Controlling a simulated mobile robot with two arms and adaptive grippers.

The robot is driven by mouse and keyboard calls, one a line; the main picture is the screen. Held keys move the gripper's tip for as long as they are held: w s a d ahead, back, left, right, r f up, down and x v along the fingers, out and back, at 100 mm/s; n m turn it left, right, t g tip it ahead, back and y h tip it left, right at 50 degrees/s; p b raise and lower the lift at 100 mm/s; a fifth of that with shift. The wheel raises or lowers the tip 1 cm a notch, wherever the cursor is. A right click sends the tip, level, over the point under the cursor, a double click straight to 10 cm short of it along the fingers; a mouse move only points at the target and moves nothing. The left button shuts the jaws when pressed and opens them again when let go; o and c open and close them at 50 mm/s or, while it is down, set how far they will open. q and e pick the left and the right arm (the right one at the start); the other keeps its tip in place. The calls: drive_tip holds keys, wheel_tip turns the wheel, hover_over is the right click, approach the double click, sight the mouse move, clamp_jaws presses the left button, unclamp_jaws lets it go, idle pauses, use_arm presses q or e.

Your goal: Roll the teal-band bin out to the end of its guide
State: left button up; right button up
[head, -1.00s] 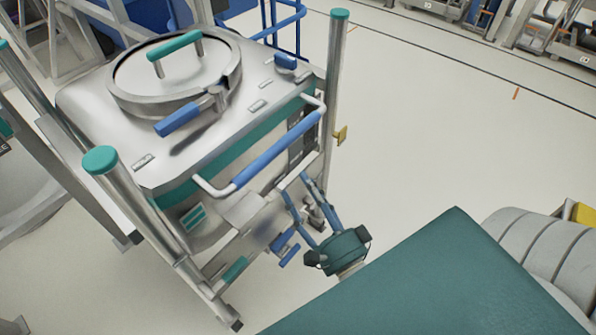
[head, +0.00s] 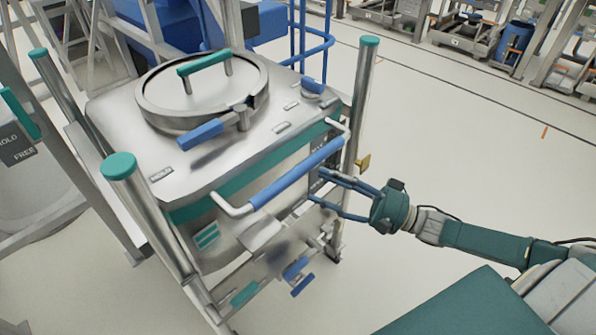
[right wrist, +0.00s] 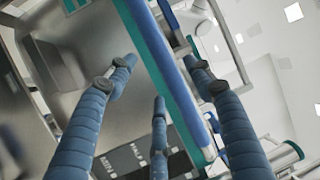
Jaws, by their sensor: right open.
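The teal-band bin (head: 205,170) is a steel box with a round lid and a teal band. It stands between steel posts with teal caps in the head view. A blue bar handle (head: 297,174) on white brackets runs across its front. My right gripper (head: 320,188) is open, its fingers pointing left at the bin's front, close to and below the handle's right end. In the right wrist view, a teal and blue strip (right wrist: 172,75) runs between the spread fingers. I cannot tell whether they touch it. My left gripper is not in view.
Blue (head: 297,268) and green (head: 244,294) pedals sit low at the bin's front. A HOLD/FREE sign (head: 17,145) is at the left. A blue railing frame (head: 312,40) stands behind the bin. The pale floor (head: 450,130) to the right is clear.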

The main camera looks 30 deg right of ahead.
sight(300, 177)
drive_tip(key=p+x, duration=0.1)
drive_tip(key=x, duration=0.6)
drive_tip(key=shift+w+a, duration=0.15)
drive_tip(key=shift+w, duration=0.05)
clamp_jaws()
drive_tip(key=shift+s+p, duration=0.4)
drive_tip(key=shift+p, duration=0.2)
drive_tip(key=shift+s+f, duration=0.15)
drive_tip(key=shift+f, duration=0.05)
drive_tip(key=shift+s, duration=0.2)
drive_tip(key=shift+c, duration=1.3)
unclamp_jaws()
drive_tip(key=shift+s+d, duration=0.1)
drive_tip(key=shift+d, duration=0.1)
drive_tip(key=shift+o, duration=1.3)
drive_tip(key=shift+s+d+r, duration=0.1)
drive_tip(key=shift+d+r, duration=0.05)
